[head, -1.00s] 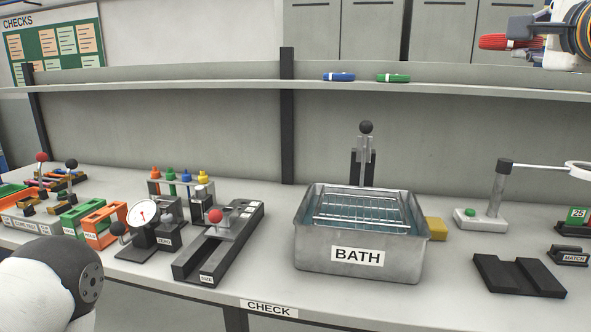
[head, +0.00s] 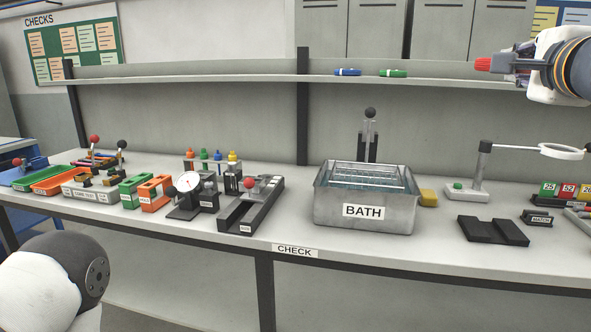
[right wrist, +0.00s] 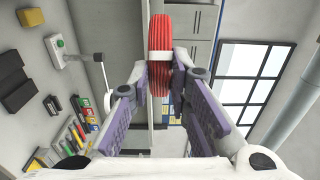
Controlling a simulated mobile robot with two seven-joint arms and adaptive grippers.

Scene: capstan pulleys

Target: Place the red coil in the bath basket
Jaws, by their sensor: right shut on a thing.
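The red coil (head: 483,64) is held at the upper right of the head view, clear of the bench. My right gripper (head: 510,64) is shut on it. In the right wrist view the red coil (right wrist: 160,75) with its white band sits between the fingertips of the right gripper (right wrist: 160,62). The metal bath (head: 325,207), labelled BATH, stands on the bench right of centre. The wire bath basket (head: 372,170) sits inside it, seen at a low angle. My left arm shows at the lower left of the head view, but its gripper does not.
A black lever stand (head: 370,140) rises behind the bath, and a yellow sponge (head: 428,197) lies right of it. A magnifier stand (head: 483,170) and black cradle (head: 492,230) stand further right.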

